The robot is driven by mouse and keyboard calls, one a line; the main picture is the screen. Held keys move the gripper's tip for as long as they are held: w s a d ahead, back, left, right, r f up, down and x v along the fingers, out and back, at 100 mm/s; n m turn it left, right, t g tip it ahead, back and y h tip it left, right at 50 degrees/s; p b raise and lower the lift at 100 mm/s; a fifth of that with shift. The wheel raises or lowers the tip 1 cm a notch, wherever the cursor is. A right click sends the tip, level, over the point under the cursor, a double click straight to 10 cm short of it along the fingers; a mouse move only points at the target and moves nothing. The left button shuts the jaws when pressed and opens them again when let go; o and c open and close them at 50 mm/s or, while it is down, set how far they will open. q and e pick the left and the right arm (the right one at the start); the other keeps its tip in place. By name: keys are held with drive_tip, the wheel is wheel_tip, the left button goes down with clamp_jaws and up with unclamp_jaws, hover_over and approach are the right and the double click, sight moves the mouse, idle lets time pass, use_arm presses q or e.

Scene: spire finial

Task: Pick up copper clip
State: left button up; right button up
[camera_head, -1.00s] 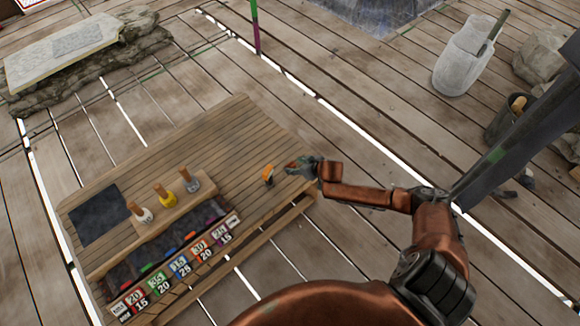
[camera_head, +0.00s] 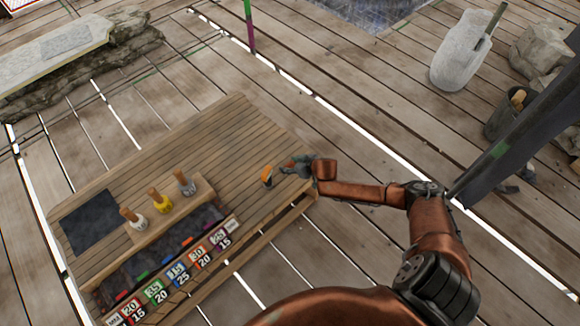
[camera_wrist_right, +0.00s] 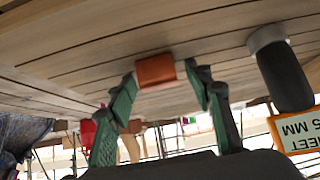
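The copper clip (camera_wrist_right: 155,71) is a small copper-coloured block against the table's planks in the right wrist view. My right gripper (camera_wrist_right: 161,76) has its green fingers on either side of the clip. The left fingertip is close to or touching the clip, and a narrow gap shows at the right fingertip, so the fingers look open around it. In the head view my right gripper (camera_head: 287,166) is low over the right part of the wooden table, and the clip is hard to make out there. My left gripper is not in view.
An orange-tagged dark tool (camera_head: 267,176) stands close beside the gripper; its tag (camera_wrist_right: 297,130) shows in the wrist view. The wooden table (camera_head: 235,125) also holds a rack with several handled tools (camera_head: 161,201), numbered labels (camera_head: 177,272) and a dark mat (camera_head: 90,222).

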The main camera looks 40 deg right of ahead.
drive_tip(key=c, duration=1.1)
drive_tip(key=shift+r, duration=0.1)
